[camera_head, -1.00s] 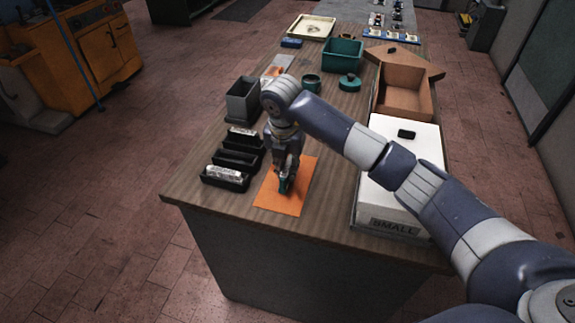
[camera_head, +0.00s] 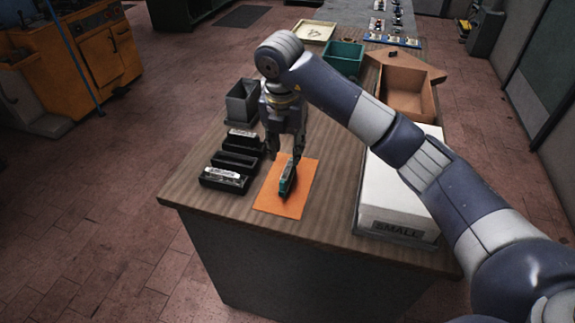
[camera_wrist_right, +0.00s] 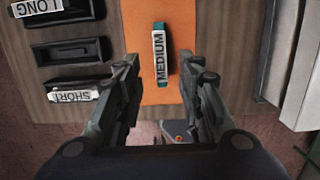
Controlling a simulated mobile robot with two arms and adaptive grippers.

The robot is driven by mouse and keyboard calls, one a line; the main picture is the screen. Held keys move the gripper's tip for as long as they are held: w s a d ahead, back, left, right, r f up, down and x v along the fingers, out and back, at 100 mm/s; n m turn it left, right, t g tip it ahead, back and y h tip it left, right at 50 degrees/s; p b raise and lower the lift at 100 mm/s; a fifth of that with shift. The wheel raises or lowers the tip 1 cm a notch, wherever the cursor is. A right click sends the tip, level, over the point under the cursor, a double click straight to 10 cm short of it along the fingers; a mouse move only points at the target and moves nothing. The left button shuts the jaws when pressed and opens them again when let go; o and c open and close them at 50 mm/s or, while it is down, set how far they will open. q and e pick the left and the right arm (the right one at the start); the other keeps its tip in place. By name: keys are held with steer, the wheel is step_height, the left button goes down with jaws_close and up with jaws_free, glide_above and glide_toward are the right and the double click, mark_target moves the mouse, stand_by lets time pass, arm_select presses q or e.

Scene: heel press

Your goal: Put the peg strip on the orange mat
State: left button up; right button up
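The peg strip (camera_head: 288,181) is a teal block that lies on the orange mat (camera_head: 279,205) near the table's front edge. In the right wrist view the strip (camera_wrist_right: 160,55) shows a white MEDIUM label and lies on the orange mat (camera_wrist_right: 183,16). My right gripper (camera_head: 286,157) is above the mat's back part, its fingers apart. My left gripper is not in view.
Black trays lie left of the mat; one bears a SHORT label (camera_wrist_right: 73,96), another LONG. The middle tray (camera_wrist_right: 72,51) looks empty. A white SMALL box (camera_head: 398,228) stands to the right. A grey bin (camera_head: 242,100) and teal crate (camera_head: 343,56) stand farther back.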

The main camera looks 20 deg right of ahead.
steer(key=shift+s+a+r, duration=0.1)
steer(key=shift+s+r, duration=0.05)
steer(key=shift+r, duration=0.8)
steer(key=shift+s+a+r, duration=0.1)
steer(key=shift+r, duration=0.85)
